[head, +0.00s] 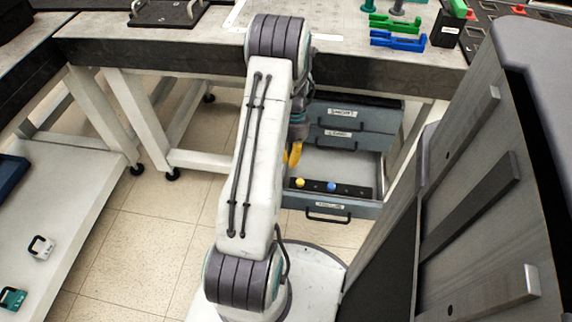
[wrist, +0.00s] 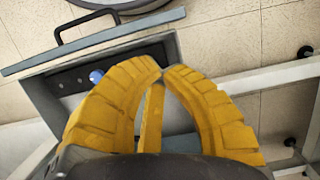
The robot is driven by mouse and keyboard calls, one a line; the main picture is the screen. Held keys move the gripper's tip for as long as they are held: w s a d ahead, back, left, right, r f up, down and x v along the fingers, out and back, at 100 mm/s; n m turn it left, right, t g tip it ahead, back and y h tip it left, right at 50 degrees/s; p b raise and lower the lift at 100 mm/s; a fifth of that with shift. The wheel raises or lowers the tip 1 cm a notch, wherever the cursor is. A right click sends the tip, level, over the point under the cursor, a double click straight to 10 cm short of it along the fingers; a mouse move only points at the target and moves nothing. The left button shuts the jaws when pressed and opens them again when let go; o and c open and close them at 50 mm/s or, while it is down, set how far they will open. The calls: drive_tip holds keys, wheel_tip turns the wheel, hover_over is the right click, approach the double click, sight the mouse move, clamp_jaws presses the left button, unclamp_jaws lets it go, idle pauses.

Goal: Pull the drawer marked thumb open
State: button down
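A grey-blue drawer unit stands under the workbench in the head view. Its bottom drawer (head: 352,209) is pulled well out, with a dark handle (head: 328,218) and a small label (head: 330,205) on the front. The upper drawer (head: 380,118) and middle drawer (head: 375,142) sit further back, each with a handle and label. The labels are too small to read for sure. My gripper (head: 293,156) is above the left side of the open drawer, partly hidden by my arm. In the wrist view its yellow fingers (wrist: 162,74) meet at the tips, with nothing seen between them.
A black strip (head: 352,190) with a yellow knob (head: 300,183) and a blue knob (head: 332,187) lies in the open drawer. The workbench (head: 150,55) carries green and blue brackets (head: 397,41). A grey cabinet (head: 470,200) stands close on the right.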

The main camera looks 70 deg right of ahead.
drive_tip(key=b+x, duration=0.7)
drive_tip(key=shift+s+f, duration=0.1)
drive_tip(key=shift+f, duration=0.15)
drive_tip(key=shift+b+x, duration=0.65)
drive_tip(key=shift+x, duration=0.45)
drive_tip(key=shift+a, duration=0.2)
